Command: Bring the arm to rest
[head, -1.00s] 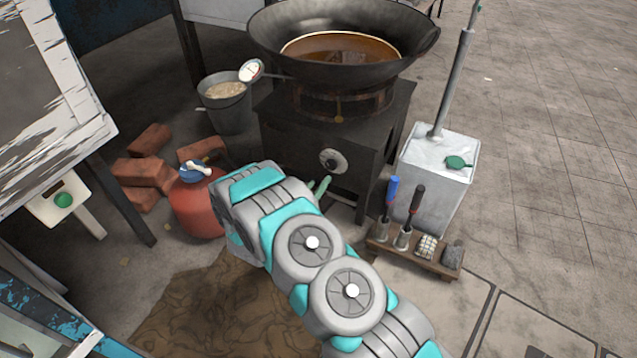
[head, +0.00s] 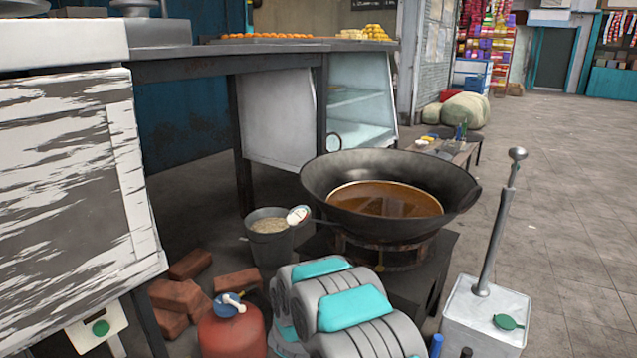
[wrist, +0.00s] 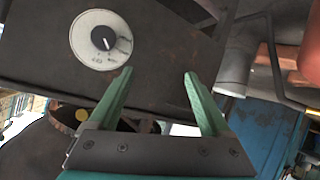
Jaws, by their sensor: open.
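My gripper (wrist: 158,82) shows in the wrist view with its two green fingers apart and nothing between them. A dark stove panel with a round white dial and black knob (wrist: 102,39) is beyond the fingers, up and to the left; the fingers look apart from it. In the head view my arm is folded at the bottom middle, in front of the stove (head: 425,277), and my gripper is hidden there. A large black wok (head: 322,180) with brown liquid (head: 385,199) sits on the stove.
A red gas cylinder (head: 232,332), bricks (head: 190,265) and a bucket (head: 270,240) stand left of the stove. A metal box with an upright lever (head: 484,312) stands at right. A counter (head: 215,65) runs behind. Paved floor (head: 560,190) at right is open.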

